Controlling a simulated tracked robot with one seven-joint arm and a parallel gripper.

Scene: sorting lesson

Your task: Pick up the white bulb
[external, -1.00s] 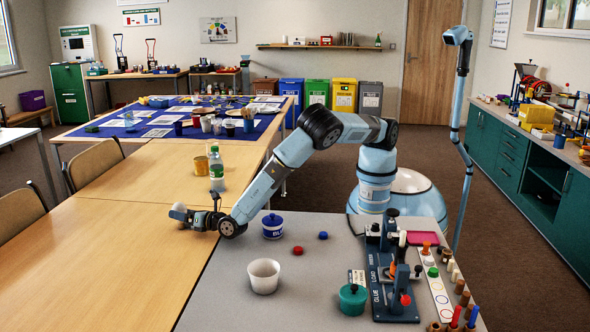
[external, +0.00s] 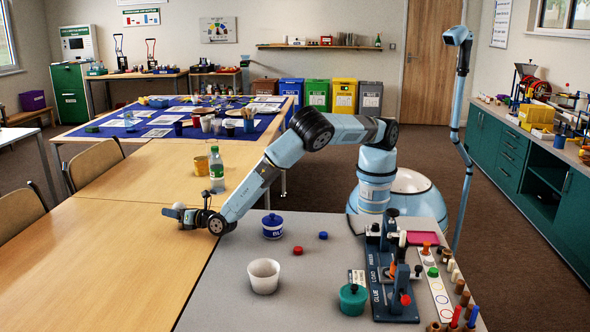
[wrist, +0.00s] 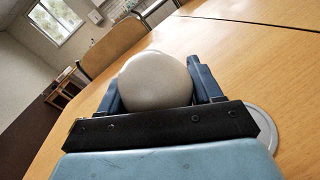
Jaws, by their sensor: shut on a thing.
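The white bulb (wrist: 156,80) is between the two blue fingers of my gripper (wrist: 158,92) in the wrist view, with a finger against each side. In the external view, the small white bulb (external: 179,207) shows at the end of my gripper (external: 182,214), low over the wooden table (external: 110,262). My gripper is shut on the bulb. The bulb's lower part is hidden by the gripper. A pale round disc edge (wrist: 266,130) shows under the gripper at the right in the wrist view.
The wooden table's near part is clear.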

